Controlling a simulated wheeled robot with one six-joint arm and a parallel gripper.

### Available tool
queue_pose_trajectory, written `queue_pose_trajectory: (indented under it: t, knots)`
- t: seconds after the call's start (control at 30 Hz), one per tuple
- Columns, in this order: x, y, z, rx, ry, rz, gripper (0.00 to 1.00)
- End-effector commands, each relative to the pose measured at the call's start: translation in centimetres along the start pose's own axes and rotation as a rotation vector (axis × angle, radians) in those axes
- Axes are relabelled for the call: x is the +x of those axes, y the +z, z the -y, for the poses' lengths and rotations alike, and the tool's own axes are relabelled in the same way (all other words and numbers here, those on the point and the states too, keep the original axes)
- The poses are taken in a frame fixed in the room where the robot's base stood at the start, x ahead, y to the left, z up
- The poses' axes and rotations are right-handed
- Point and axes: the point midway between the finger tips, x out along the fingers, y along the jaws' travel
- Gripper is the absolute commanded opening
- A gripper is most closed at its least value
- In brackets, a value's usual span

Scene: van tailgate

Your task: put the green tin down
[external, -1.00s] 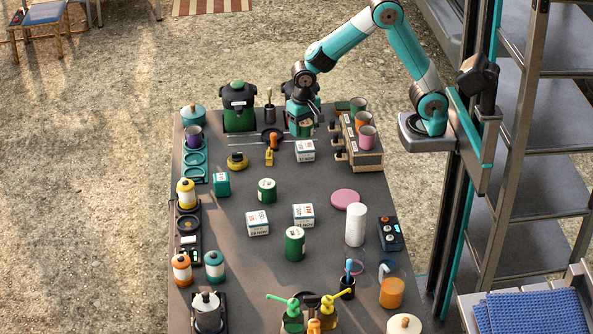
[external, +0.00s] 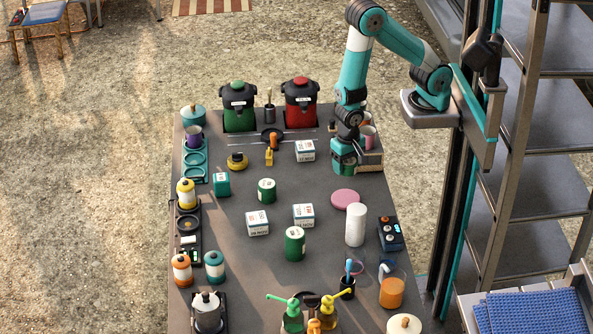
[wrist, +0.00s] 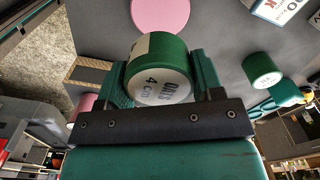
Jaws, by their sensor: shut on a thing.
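My gripper (wrist: 160,84) is shut on a green tin (wrist: 156,90) with a white lettered lid face; the teal fingers sit on either side of it. In the external view my gripper (external: 344,160) is over the right side of the table, just left of the cup rack, and the held tin is mostly hidden by it. I cannot tell whether the tin touches the table. Two other green tins stand on the table, a shorter one (external: 266,191) near the middle and a taller one (external: 294,244) in front of it.
A pink disc (external: 345,199) lies in front of my gripper, with a white cylinder (external: 355,225) beyond it. The wooden cup rack (external: 371,160) is close on the right. White boxes, including one (external: 306,151), stand to the left. Bare grey table lies between the boxes and the disc.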

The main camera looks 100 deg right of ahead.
Motion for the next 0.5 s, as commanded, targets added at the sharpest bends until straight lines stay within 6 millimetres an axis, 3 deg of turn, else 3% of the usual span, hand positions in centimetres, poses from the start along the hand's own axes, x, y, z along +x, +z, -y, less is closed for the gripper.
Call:
queue_pose_trajectory:
  t: [0.2,0.5]
  knots:
    - [4.9,0.0,-0.1,0.0,0.004,0.0,0.36]
    - [7.8,0.0,-0.1,-0.001,0.003,0.0,0.36]
